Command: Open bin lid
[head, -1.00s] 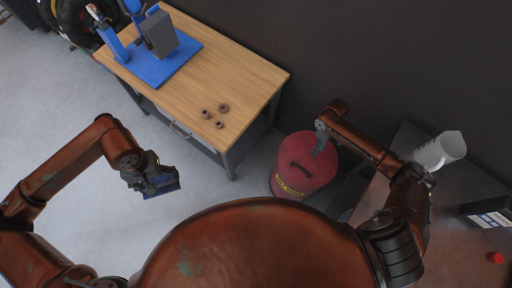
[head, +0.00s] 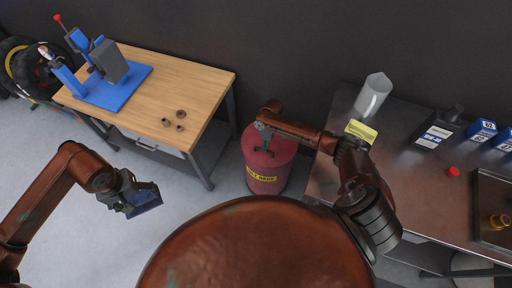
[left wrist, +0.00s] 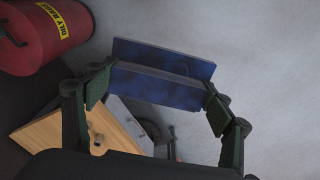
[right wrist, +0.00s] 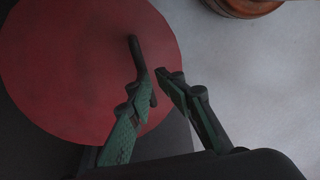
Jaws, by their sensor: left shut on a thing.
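The red bin (head: 268,185) with a yellow label stands between the wooden workbench and the metal table. Its round lid (head: 284,146) looks closed. The lid (right wrist: 70,60) fills much of the right wrist view, with a dark handle (right wrist: 136,55) on it. My right gripper (head: 264,148) is over the lid at the handle. In the right wrist view its fingers (right wrist: 160,78) are apart, one overlapping the handle's near end; contact is unclear. My left gripper (head: 138,198) is shut on a dark blue angular piece (left wrist: 165,85), held over open floor left of the bin.
The wooden workbench (head: 190,88) carries a blue press (head: 110,75) and several small brown rings (head: 180,114). The metal table (head: 400,185) holds a clear jug (head: 372,94), a yellow item (head: 361,131), blue boxes (head: 480,131) and a red cap (head: 453,171). Grey floor is free at left.

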